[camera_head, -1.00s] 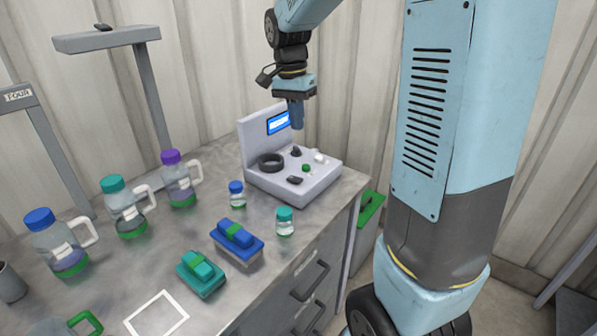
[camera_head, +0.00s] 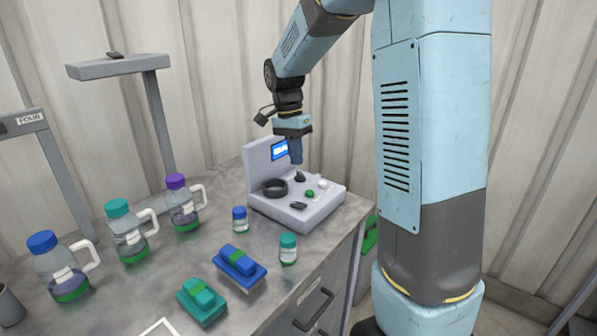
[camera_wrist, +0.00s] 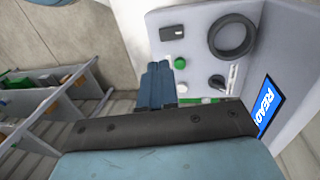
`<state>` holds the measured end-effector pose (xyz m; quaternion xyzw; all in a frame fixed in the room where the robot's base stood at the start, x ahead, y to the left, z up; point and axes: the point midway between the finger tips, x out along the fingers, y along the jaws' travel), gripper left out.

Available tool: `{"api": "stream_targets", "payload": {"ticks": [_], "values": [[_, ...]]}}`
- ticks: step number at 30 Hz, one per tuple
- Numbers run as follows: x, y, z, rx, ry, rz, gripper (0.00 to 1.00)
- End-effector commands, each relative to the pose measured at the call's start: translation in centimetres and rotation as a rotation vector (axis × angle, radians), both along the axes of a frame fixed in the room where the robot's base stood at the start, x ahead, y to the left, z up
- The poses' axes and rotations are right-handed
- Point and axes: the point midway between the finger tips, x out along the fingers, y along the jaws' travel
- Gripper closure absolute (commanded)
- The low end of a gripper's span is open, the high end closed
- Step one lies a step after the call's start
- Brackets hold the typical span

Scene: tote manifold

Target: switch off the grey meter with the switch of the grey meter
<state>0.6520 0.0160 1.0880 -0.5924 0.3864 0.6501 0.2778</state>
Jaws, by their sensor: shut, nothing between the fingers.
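The grey meter (camera_head: 262,207) stands on the bench with its screen (camera_head: 280,151) lit blue; in the wrist view the screen (camera_wrist: 267,104) reads "READ" with the end cut off. Its top carries a dark ring (camera_head: 274,188), a black knob (camera_head: 300,176), a green button (camera_head: 309,194), a white knob (camera_head: 323,184) and a black rocker-like switch (camera_head: 299,206). The switch also shows in the wrist view (camera_wrist: 173,33). My gripper (camera_head: 296,161) is shut and empty, pointing down above the meter's back part, near the black knob. It appears apart from the meter.
A small blue-capped vial (camera_head: 240,221) and a teal-capped vial (camera_head: 288,250) stand in front of the meter. Blue (camera_head: 238,263) and teal (camera_head: 201,297) blocks lie nearer. Several handled bottles and a grey stand (camera_head: 160,120) are left. The bench edge is close on the right.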

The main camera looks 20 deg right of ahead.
Motion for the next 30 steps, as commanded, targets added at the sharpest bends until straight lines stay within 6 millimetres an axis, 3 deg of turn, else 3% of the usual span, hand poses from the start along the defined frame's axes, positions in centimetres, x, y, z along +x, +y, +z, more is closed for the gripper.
{"api": "stream_targets", "payload": {"ticks": [18, 24, 30], "values": [[-1.6, -1.0, -10.2, 0.0, 0.004, 0.0, 1.0], [-1.8, -1.2, -12.1, 0.0, 0.002, 0.001, 1.0], [-1.9, -1.2, -12.6, 0.0, 0.001, 0.001, 1.0]]}}
